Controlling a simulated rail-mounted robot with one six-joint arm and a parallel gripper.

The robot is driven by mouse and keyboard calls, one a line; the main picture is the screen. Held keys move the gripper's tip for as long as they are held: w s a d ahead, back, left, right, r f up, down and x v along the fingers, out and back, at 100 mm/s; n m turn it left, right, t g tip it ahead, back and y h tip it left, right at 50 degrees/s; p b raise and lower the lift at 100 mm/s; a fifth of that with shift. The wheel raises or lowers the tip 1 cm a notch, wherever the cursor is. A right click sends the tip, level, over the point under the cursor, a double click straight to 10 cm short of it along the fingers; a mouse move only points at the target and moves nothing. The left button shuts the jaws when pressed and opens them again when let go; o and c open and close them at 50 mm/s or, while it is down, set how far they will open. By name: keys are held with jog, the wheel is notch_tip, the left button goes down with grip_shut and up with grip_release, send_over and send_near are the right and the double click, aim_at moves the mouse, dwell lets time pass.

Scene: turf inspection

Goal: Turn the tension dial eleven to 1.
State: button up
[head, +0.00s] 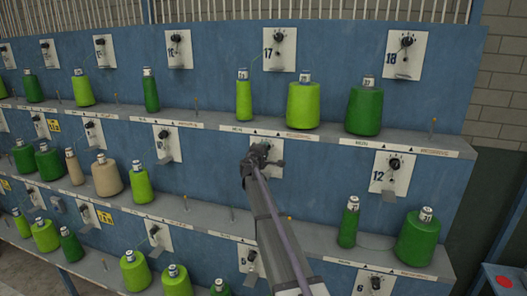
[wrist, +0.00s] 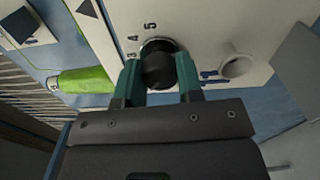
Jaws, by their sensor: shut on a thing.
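The tension dial eleven (wrist: 158,62) is a dark round knob on a white plate (wrist: 205,25) in the wrist view. Blue "11" marks show on the plate beside it. The scale figures 3, 4 and 5 show around the knob; the others and the knob's pointer are hidden or unclear. My gripper (wrist: 160,82) has its two green fingers shut on the knob, one on each side. In the head view my gripper (head: 262,158) is at plate eleven (head: 265,172) in the middle row and hides its dial.
A pale ring-shaped guide (wrist: 237,66) stands out from the plate close to the right finger. In the head view, dial twelve (head: 394,164) is to the right. Green cones, such as one at the right (head: 418,238), stand on the shelves, with thin pegs along them.

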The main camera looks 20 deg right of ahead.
jog(key=n, duration=0.6)
dwell(0.6)
jog(key=o, duration=0.9)
jog(key=v, duration=1.1)
